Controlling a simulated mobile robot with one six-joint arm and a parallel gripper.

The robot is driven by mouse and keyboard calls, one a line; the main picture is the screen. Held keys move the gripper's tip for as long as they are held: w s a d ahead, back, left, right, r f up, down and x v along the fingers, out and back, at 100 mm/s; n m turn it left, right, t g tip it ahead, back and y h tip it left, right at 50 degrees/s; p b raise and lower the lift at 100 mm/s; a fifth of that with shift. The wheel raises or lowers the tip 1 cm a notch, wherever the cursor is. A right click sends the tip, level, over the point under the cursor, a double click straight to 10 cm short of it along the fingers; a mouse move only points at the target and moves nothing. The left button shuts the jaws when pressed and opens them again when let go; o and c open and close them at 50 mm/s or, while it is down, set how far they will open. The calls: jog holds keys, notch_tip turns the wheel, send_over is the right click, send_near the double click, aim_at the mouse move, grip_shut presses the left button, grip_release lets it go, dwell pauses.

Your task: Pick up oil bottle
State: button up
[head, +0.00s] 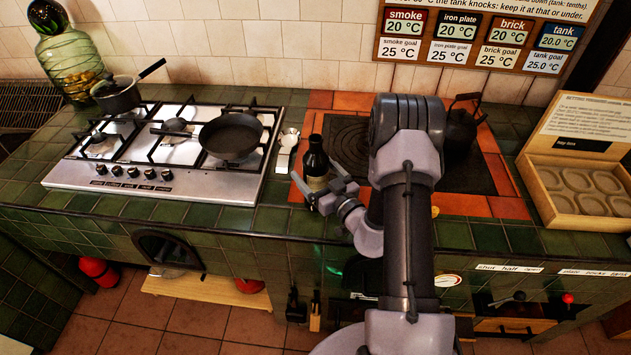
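A dark bottle with a pale label (315,163), likely the oil bottle, stands upright on the counter just left of the dark hotplate. My gripper (325,190) is right at the front of the bottle, low on its body, and partly hides it. Its fingers look spread at the bottle, but I cannot tell whether they touch it or are closed on it. My arm rises through the middle of the view and hides part of the hotplate.
A gas stove (170,186) with a frying pan (231,136) and a small pot (117,95) is to the left. A black kettle (461,127) stands right of my arm. A wooden box (575,180) is far right.

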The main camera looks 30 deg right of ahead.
grip_shut()
dwell(0.3)
jog(key=shift+r, duration=0.15)
